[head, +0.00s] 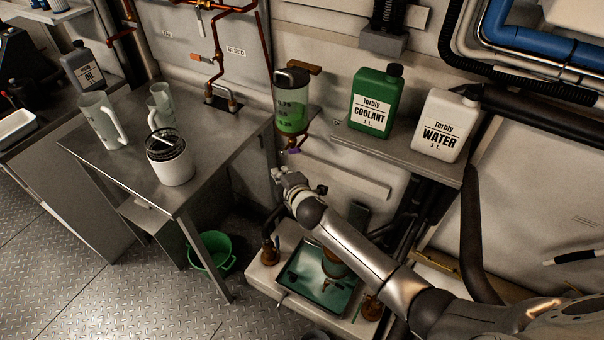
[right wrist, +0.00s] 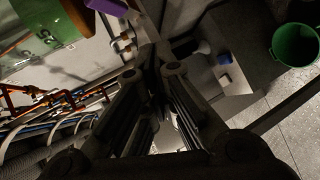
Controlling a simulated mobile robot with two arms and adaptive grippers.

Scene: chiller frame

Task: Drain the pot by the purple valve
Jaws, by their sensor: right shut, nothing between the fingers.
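The clear pot (head: 292,103) with green liquid in it is mounted on the wall by a copper bracket. The purple valve (head: 294,150) is under its base. My right gripper (head: 281,174) is just below the valve, apart from it, shut and empty. In the right wrist view the purple valve (right wrist: 106,5) is at the top edge, beyond the right gripper's fingers (right wrist: 158,62). Part of the pot (right wrist: 38,38) shows at upper left there. My left gripper is not in view.
A shelf holds the green coolant jug (head: 376,100) and white water jug (head: 440,125), right of the pot. A steel table (head: 226,140) with jugs and a white canister (head: 171,165) stands left. A green bucket (head: 211,262) sits below, beside a basin of green liquid (head: 305,270).

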